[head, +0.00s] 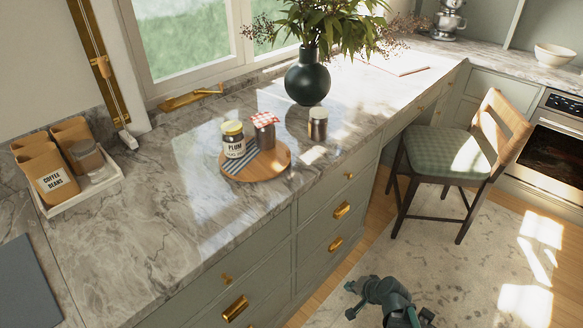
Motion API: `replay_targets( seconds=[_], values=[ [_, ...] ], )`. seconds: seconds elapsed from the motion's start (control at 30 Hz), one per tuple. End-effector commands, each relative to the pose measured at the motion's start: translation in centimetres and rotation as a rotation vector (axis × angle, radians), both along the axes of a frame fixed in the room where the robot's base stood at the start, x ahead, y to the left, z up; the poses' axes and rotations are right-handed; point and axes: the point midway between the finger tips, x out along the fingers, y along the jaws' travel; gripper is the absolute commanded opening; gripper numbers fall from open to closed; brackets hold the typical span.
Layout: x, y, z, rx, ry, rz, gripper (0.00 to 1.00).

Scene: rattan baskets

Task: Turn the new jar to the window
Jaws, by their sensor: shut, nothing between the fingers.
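A jar with a yellow lid and a label reading "PLUM" (233,141) stands upright on a round wooden board (276,171). Its label faces the camera. A dark jar with a red-checked cloth top (265,132) stands on the board, to its right. A third jar, dark with a pale metallic lid (318,125), stands on the counter right of the board. I cannot tell which is the new jar. The window (187,42) is behind the counter, upper left. My gripper (358,298) is low over the rug, apart from the jars, shut and empty.
A striped cloth (240,160) lies on the board. A dark vase with foliage (307,79) stands behind the jars. A white tray (112,181) with coffee bags is at left. A chair (445,150) stands right of the counter. The counter front (185,240) is clear.

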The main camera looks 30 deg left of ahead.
Motion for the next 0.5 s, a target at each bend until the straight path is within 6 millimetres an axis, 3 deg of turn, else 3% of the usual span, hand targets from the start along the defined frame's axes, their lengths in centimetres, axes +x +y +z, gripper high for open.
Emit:
replay_targets(
  seconds=[0.03,0.2,0.33,0.5],
  values=[
    [1.5,2.3,1.7,0.059,-0.052,-0.02,0.0],
    [5.1,8.6,9.2,0.271,-0.187,-0.108,0.0],
    [6.5,12.8,15.6,0.447,-0.261,-0.175,0.0],
    [6.8,16.9,23.6,0.674,-0.312,-0.258,0.0]
  ],
)
